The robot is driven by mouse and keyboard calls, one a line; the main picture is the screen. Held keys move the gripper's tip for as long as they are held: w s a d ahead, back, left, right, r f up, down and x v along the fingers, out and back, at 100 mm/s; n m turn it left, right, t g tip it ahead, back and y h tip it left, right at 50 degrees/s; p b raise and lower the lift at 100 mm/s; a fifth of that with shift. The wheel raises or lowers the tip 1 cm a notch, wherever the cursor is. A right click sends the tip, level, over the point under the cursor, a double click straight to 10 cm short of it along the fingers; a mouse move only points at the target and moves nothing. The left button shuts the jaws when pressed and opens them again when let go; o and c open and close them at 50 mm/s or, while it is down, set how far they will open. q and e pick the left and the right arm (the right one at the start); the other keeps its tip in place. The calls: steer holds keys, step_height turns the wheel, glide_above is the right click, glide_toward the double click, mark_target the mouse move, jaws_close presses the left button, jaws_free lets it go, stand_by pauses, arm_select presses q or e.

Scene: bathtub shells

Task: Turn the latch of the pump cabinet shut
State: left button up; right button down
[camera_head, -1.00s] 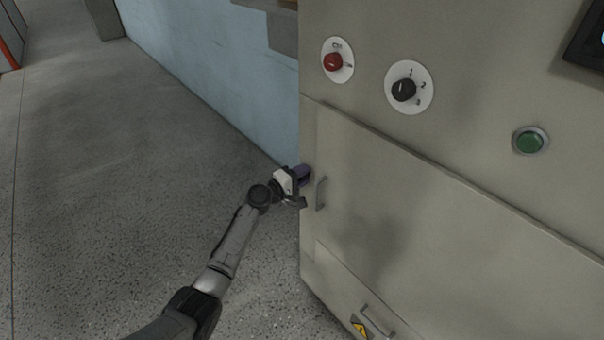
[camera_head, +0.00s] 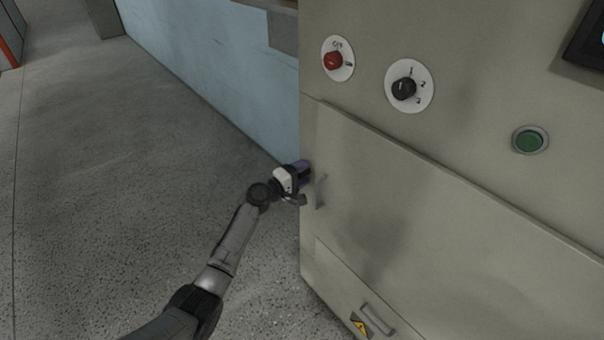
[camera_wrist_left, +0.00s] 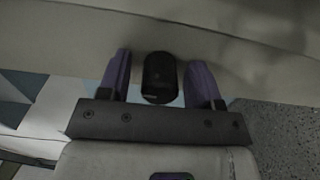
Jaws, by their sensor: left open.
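The pump cabinet (camera_head: 400,215) is the large beige-grey box on the right of the head view, its front door closed flush. My left gripper (camera_head: 305,171) is at the left edge of that front, beside the door's grey handle (camera_head: 320,190). In the left wrist view, my left gripper's purple fingers (camera_wrist_left: 160,82) are open. A black rounded knob, seemingly the latch (camera_wrist_left: 160,74), stands between them, with a visible gap on each side. In the head view the gripper hides this knob. My right gripper is out of view.
Above the door are a red knob (camera_head: 333,61), a black selector knob (camera_head: 404,89) and a green button (camera_head: 530,141). A lower handle (camera_head: 378,319) is near a yellow warning sign (camera_head: 359,325). The grey floor (camera_head: 110,190) left of the cabinet is clear.

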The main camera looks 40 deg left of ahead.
arm_select(q)
steer(key=shift+s+a, duration=0.1)
steer(key=shift+s, duration=0.15)
steer(key=p+v, duration=0.3)
steer(key=v, duration=1)
steer(key=shift+s, duration=0.15)
